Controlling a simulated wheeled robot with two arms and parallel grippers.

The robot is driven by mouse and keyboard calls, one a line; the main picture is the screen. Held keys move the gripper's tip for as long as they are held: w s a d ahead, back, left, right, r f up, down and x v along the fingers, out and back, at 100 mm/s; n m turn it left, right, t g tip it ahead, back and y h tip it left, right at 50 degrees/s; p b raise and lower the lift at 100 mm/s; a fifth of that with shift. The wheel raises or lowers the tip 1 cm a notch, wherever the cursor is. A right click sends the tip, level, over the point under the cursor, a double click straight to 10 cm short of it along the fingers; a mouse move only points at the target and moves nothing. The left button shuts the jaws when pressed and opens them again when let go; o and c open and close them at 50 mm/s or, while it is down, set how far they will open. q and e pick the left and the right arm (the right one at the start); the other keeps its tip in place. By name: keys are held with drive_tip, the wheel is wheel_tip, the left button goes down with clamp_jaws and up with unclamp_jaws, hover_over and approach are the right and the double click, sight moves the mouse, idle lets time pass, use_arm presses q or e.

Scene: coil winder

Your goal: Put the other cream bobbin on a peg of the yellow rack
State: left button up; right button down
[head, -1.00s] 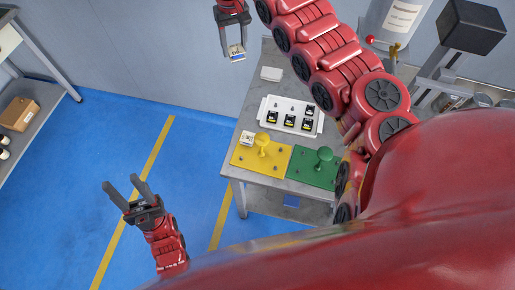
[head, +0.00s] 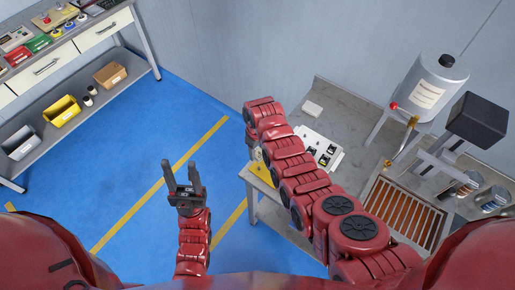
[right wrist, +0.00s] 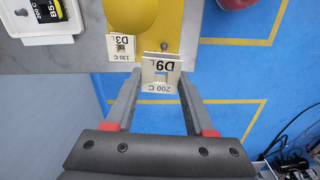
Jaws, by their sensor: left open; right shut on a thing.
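A rounded yellow knob (right wrist: 130,12) rises from the rack. In the head view the yellow rack (head: 264,173) shows only in part behind my right arm, and the right fingertips are not clear there. My left gripper (head: 182,168) is open and empty over the blue floor.
A white tray (head: 310,137) with black items lies on the grey table (head: 355,107) beyond the rack, partly covered by my right arm. A tank (head: 432,85) and a slatted tray stand right. Shelving with bins (head: 62,110) stands left.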

sight(258, 168)
drive_tip(key=f, duration=0.1)
drive_tip(key=f+b, duration=0.1)
drive_tip(key=f, duration=0.1)
drive_tip(key=shift+s+n, duration=0.3)
drive_tip(key=shift+s, duration=0.1)
drive_tip(key=shift+f+b, duration=1.25)
drive_tip(key=shift+f, duration=0.2)
drive_tip(key=shift+s+d, duration=0.1)
drive_tip(key=shift+f, duration=0.25)
drive_tip(key=shift+f+b, duration=0.85)
drive_tip(key=shift+b, duration=0.05)
drive_tip(key=shift+c, duration=0.9)
unclamp_jaws()
drive_tip(key=shift+r, duration=0.2)
